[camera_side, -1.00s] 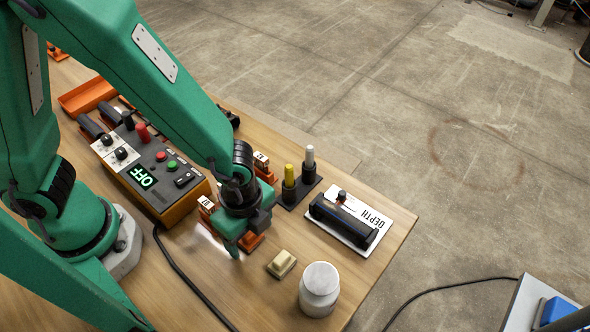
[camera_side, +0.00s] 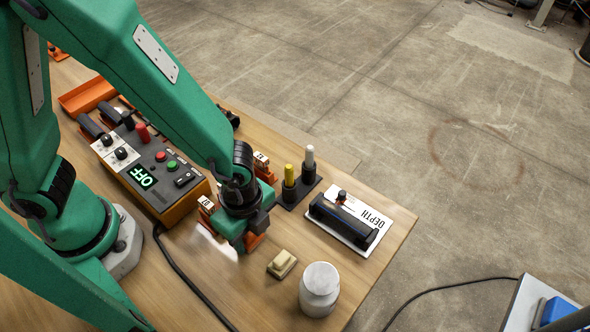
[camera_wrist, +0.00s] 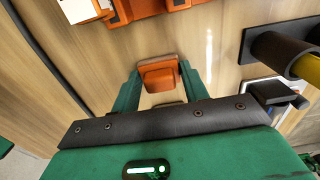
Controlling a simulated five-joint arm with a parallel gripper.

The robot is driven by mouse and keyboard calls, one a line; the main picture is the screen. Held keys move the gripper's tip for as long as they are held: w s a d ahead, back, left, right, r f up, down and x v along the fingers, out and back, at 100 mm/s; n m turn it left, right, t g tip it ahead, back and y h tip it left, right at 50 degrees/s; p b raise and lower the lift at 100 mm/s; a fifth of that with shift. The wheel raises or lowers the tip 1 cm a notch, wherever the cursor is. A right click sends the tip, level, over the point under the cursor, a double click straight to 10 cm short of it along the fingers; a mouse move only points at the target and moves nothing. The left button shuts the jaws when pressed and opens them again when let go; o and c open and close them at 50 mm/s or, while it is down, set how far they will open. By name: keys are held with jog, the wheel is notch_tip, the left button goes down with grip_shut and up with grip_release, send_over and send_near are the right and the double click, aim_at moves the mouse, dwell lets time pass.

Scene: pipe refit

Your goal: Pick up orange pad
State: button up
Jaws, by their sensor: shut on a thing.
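The orange pad (camera_wrist: 159,75) sits between the two green fingers of my gripper (camera_wrist: 160,84) in the wrist view. A finger stands on each side of it, and the jaws are shut on it. In the side view my gripper (camera_side: 240,240) is low over the wooden table, beside the control box's near corner. The pad is mostly hidden by the gripper there. I cannot tell whether the pad touches the table.
A control box (camera_side: 155,165) reading OFF stands to the left. A tan block (camera_side: 281,264) and a white jar (camera_side: 319,289) are close on the right. A stand with yellow and white pens (camera_side: 299,180) and a DEPTH gauge (camera_side: 345,220) lie beyond. A black cable (camera_side: 190,283) crosses the table.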

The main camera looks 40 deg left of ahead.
jog(key=shift+r, duration=0.1)
jog(key=shift+r, duration=4.95)
jog(key=shift+o, duration=0.7)
jog(key=shift+w+d+r, duration=0.1)
jog(key=shift+d+r, duration=0.05)
jog(key=shift+d, duration=0.3)
jog(key=shift+c, duration=0.3)
jog(key=d+r, duration=0.2)
jog(key=d, duration=0.3)
jog(key=d+r, duration=0.2)
jog(key=d, duration=0.3)
jog(key=s+d+r, duration=0.1)
jog(key=d+r, duration=0.1)
jog(key=d, duration=0.3)
jog(key=shift+r, duration=0.4)
jog(key=shift+s+d+r, duration=0.1)
jog(key=shift+d+r, duration=0.2)
jog(key=shift+d, duration=0.25)
